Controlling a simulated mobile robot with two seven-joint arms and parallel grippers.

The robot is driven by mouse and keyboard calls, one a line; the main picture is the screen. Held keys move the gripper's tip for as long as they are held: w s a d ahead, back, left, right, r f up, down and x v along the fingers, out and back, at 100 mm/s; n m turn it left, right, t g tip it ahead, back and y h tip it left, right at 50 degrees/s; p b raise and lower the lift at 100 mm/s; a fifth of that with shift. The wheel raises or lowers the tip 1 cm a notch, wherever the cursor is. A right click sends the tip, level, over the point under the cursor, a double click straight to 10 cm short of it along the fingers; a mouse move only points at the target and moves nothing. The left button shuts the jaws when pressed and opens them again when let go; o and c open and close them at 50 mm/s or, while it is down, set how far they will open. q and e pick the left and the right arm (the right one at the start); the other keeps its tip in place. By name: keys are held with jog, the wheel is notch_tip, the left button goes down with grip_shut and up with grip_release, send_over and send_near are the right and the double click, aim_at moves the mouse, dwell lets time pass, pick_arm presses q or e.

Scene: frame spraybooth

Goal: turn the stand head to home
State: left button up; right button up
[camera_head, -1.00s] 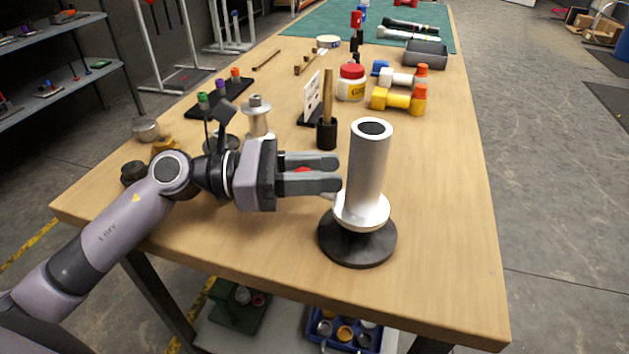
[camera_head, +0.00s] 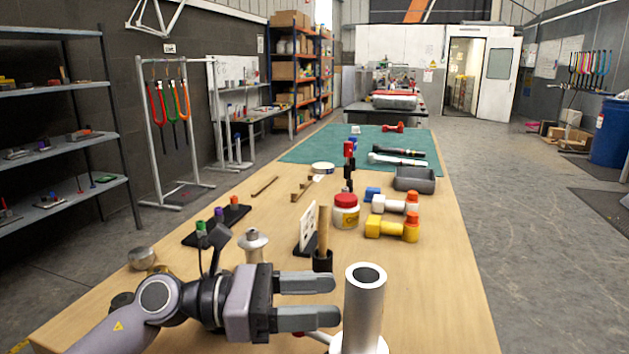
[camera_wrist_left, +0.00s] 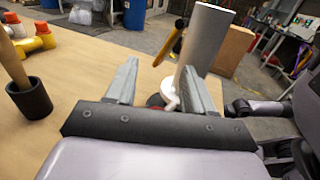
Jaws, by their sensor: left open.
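The stand head is a silver upright tube (camera_head: 363,307) with a dark hole in its top, at the lower middle of the head view. In the left wrist view the tube (camera_wrist_left: 205,42) rises beyond the right finger, with a white collar and a small white lever (camera_wrist_left: 172,104) at its foot. My left gripper (camera_head: 337,301) is open, its fingers pointing right toward the tube; it looks empty. In the left wrist view the gripper (camera_wrist_left: 160,85) has the lever near its right finger; I cannot tell whether they touch. The stand's base is cut off in the head view. My right gripper does not show.
A dark cup with a wooden handle (camera_head: 322,261) stands just behind the left fingers. The table's right side (camera_head: 440,290) is clear.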

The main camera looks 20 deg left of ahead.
pick_arm(q)
notch_tip(320, 180, up, 18)
jog(key=p, duration=0.2)
jog(key=shift+f, duration=0.2)
